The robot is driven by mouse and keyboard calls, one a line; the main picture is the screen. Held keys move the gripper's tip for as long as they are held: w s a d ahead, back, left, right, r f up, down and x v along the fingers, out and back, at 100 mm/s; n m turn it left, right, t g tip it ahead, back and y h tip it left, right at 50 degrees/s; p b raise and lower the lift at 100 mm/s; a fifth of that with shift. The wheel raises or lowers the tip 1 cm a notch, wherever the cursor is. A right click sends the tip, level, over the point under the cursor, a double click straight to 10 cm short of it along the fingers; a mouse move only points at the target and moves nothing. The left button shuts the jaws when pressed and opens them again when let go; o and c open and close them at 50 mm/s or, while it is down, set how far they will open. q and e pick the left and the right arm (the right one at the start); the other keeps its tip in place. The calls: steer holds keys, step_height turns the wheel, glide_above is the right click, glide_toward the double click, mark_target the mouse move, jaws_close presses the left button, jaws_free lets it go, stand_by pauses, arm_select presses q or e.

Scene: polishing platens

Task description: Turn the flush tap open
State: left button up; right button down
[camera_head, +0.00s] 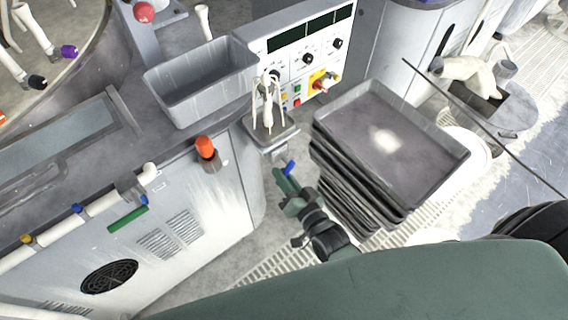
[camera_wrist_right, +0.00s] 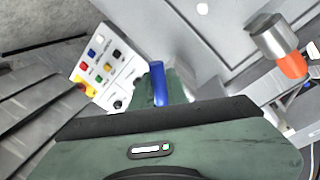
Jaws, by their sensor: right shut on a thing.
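A blue lever (camera_head: 289,167) shows at the tips of my right gripper (camera_head: 286,179), just below the small grey ledge under the control panel. In the right wrist view the same blue lever (camera_wrist_right: 158,83) stands upright at the jaws, against a green finger. My right gripper is shut on it. I take it for the flush tap's handle; the tap body behind it is hidden, so its turn position cannot be told. My left gripper is not in view.
A stack of grey trays (camera_head: 385,140) stands close to the right of my gripper. An orange-capped cylinder (camera_head: 206,152) juts from the cabinet at left. The control panel (camera_head: 305,60) is behind. A white pipe (camera_head: 102,205) with coloured valves runs along the cabinet front.

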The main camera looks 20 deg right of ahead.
steer(key=shift+s+a+r+m+p, duration=0.15)
steer(key=shift+r+m+p, duration=0.1)
steer(key=shift+m, duration=0.2)
steer(key=shift+a+r+m+p, duration=0.1)
steer(key=shift+m+p, duration=0.15)
steer(key=shift+m, duration=0.2)
steer(key=shift+a+r+m+g+y+p, duration=0.25)
steer(key=shift+m+p, duration=0.2)
steer(key=shift+m, duration=0.35)
steer(key=m, duration=0.1)
steer(key=r+m+y, duration=0.1)
steer(key=shift+s+a+m+g+p, duration=0.15)
steer(key=shift+m+g+p, duration=0.1)
steer(key=shift+m+p, duration=0.15)
steer(key=shift+a+r+m+y, duration=0.1)
steer(key=shift+r+m+y, duration=0.3)
steer(key=shift+m, duration=0.7)
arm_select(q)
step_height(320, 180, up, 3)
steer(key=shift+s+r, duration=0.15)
arm_select(e)
steer(key=shift+r, duration=0.1)
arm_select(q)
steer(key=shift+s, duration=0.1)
arm_select(e)
steer(key=shift+m, duration=0.3)
steer(key=c, duration=1.4)
jaws_free()
